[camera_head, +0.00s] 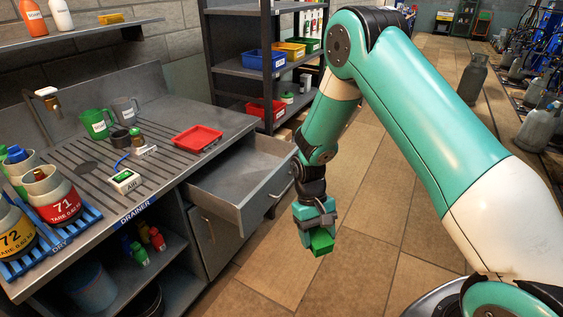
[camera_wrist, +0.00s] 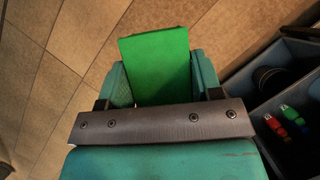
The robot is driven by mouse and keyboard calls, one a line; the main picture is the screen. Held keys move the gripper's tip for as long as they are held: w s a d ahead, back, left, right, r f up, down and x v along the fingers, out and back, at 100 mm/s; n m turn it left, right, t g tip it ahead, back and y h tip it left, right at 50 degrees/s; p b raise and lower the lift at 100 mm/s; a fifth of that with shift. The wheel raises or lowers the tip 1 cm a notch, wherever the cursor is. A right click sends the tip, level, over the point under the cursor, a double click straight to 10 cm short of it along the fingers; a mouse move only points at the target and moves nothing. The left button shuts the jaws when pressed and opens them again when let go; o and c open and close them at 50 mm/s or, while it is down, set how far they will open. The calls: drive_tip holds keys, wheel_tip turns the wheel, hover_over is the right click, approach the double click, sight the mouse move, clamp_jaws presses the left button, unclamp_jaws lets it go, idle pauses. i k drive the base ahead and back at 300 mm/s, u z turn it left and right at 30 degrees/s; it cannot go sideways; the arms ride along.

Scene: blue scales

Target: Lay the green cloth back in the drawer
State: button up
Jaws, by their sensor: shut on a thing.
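My gripper (camera_head: 318,232) is shut on the green cloth (camera_head: 321,243), which looks like a small folded block. In the wrist view the cloth (camera_wrist: 156,62) sticks out between the two fingers, with floor tiles behind it. The gripper hangs over the floor, to the right of the open drawer (camera_head: 222,205) and apart from it. The drawer is pulled out from under the counter, and the part of its inside that shows looks empty. The far right end of the drawer is close behind my arm.
The counter (camera_head: 225,122) carries a red tray (camera_head: 197,139), a green mug (camera_head: 97,123) and a small scale (camera_head: 125,180). Below it, an open shelf holds small red and green bottles (camera_head: 157,238). A shelf rack (camera_head: 237,70) stands behind. The floor (camera_head: 372,255) around my gripper is clear.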

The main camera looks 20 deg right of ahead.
sight(253, 182)
drive_tip(key=z, duration=0.4)
drive_tip(key=i, duration=1.3)
drive_tip(key=u, duration=0.6)
drive_tip(key=i, duration=0.45)
drive_tip(key=u, duration=0.4)
